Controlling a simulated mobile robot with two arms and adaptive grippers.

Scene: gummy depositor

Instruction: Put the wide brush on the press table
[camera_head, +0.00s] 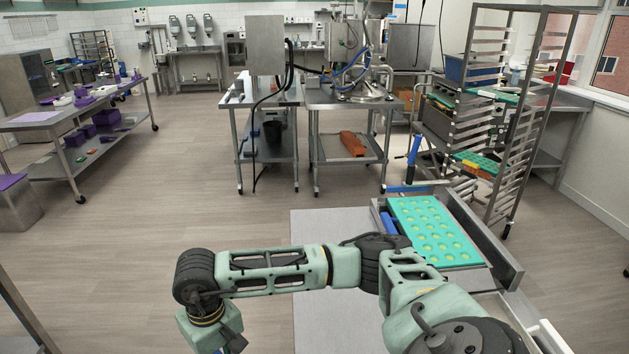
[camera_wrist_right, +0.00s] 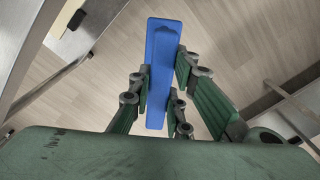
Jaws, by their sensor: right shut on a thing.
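A long blue thing, by its look the wide brush (camera_wrist_right: 162,35), lies between the fingers of my right gripper (camera_wrist_right: 161,82) in the right wrist view. The gripper is shut on it, and the brush hangs over bare floor. Its bristles cannot be made out. My left gripper is not in view. A steel table (camera_head: 359,155) with a machine on top stands at the back centre; I cannot tell whether it is the press table.
A teal mold tray (camera_head: 432,229) lies on the near bench at right. A tall rack (camera_head: 513,140) stands behind it. A steel table (camera_head: 70,117) with purple things is at left. The floor (camera_head: 180,180) between is open.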

